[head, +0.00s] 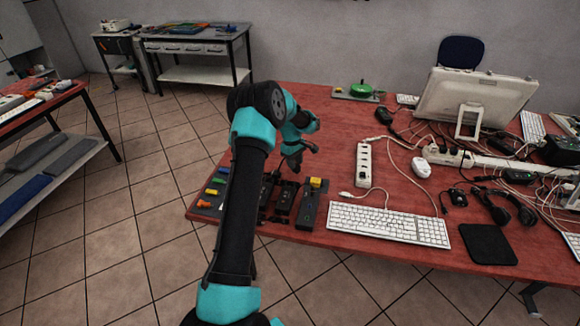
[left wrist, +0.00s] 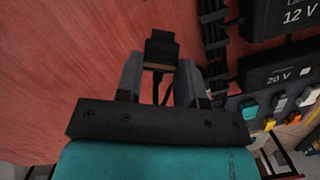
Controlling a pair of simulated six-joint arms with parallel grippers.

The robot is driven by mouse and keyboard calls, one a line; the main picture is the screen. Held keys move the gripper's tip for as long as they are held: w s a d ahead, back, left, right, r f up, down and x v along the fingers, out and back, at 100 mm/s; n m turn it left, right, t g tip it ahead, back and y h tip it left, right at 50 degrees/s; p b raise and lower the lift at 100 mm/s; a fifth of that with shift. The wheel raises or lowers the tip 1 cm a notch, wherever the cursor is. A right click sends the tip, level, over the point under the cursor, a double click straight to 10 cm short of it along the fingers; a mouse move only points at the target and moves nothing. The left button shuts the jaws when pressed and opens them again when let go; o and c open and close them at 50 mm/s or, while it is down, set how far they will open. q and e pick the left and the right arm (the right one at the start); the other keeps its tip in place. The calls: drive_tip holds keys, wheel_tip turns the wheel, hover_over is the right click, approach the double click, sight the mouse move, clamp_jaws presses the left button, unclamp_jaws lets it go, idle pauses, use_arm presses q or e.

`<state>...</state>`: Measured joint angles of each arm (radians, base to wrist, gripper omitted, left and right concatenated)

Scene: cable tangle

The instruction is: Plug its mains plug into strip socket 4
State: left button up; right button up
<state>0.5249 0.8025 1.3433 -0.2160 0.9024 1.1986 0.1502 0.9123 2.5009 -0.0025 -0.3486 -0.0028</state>
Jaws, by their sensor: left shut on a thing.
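My left gripper (head: 296,158) is over the left part of the red table. In the left wrist view its two grey fingers (left wrist: 160,82) are shut on a small black plug-like piece (left wrist: 161,50), with a dark cable below it. I cannot tell from its shape whether this is the mains plug. A white strip with several sockets (head: 363,165) lies on the table to the right of the gripper. A longer white strip (head: 447,156) with things plugged in lies further right. Socket numbers are too small to read. My right gripper is not in view.
Black adapter boxes marked 12 V (left wrist: 290,16) and 20 V (left wrist: 280,75) lie right of the gripper in the wrist view. Bare table lies behind the gripper.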

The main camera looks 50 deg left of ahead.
use_arm(q)
drive_tip(key=w+d+m+y, duration=0.1)
drive_tip(key=w, duration=0.1)
drive_tip(key=w+r+m+y, duration=0.1)
drive_tip(key=w, duration=0.1)
drive_tip(key=w+d+r+m+y, duration=0.1)
drive_tip(key=w+y, duration=0.1)
drive_tip(key=shift+w+d+r+t, duration=0.1)
drive_tip(key=shift+w+d+t, duration=0.2)
drive_tip(key=shift+w, duration=0.05)
drive_tip(key=w+d+r+m+t+y, duration=0.1)
drive_tip(key=w+d+r+m+t, duration=0.1)
drive_tip(key=w+d, duration=0.4)
drive_tip(key=w+d+r+m+t+y, duration=0.1)
drive_tip(key=w+d+r+m+t, duration=0.2)
drive_tip(key=d, duration=0.9)
drive_tip(key=w+m+t, duration=0.1)
drive_tip(key=w+m, duration=0.2)
drive_tip(key=w, duration=0.1)
drive_tip(key=shift+w+d+m, duration=0.15)
drive_tip(key=shift+d+m, duration=0.2)
drive_tip(key=shift+m, duration=0.05)
drive_tip(key=shift+f, duration=0.15)
drive_tip(key=shift+f, duration=2.2)
drive_tip(key=shift+f, duration=1.25)
drive_tip(key=o, duration=1.1)
